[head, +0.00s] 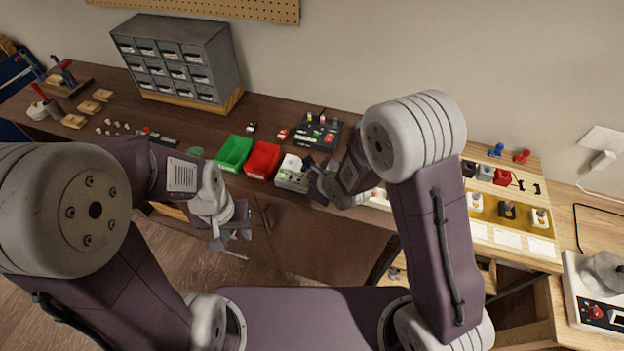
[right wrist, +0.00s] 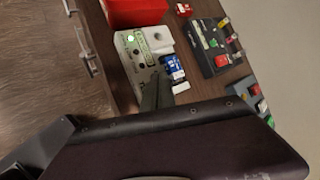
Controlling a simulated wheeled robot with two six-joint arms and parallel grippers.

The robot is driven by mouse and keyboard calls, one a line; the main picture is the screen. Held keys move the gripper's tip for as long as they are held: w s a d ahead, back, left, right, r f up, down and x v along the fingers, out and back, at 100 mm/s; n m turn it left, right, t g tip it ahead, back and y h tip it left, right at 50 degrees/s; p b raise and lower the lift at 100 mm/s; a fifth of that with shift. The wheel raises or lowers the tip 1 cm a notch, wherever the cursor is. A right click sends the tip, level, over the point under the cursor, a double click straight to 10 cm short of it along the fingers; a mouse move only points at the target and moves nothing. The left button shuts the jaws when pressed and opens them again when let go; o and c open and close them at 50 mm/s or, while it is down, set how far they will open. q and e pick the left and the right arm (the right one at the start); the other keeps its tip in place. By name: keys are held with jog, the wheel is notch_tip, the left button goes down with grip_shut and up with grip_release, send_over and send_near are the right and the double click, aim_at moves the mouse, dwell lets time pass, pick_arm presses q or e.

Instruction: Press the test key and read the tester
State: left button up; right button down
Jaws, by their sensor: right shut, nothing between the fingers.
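A white tester box (head: 291,176) stands at the bench's front edge, right of the red bin. In the right wrist view the tester (right wrist: 136,62) shows a lit green lamp (right wrist: 131,38), a dark round knob or hole and small markings too small to read. A blue-and-white block (right wrist: 173,68) is at its side. My right gripper (head: 310,164) is shut and empty at the tester's right side; its dark fingers (right wrist: 157,92) lie close to the tester and block, and contact cannot be told. My left gripper (head: 232,243) hangs in front of the bench, its opening unclear.
A green bin (head: 234,152) and a red bin (head: 263,159) stand left of the tester. A black board with coloured parts (head: 319,131) lies behind it. A drawer cabinet (head: 180,60) stands at the back left. A tray of parts (head: 508,212) is at the right.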

jog(key=shift+r, duration=0.4)
notch_tip(320, 180, up, 5)
jog(key=p, duration=0.4)
dwell(0.4)
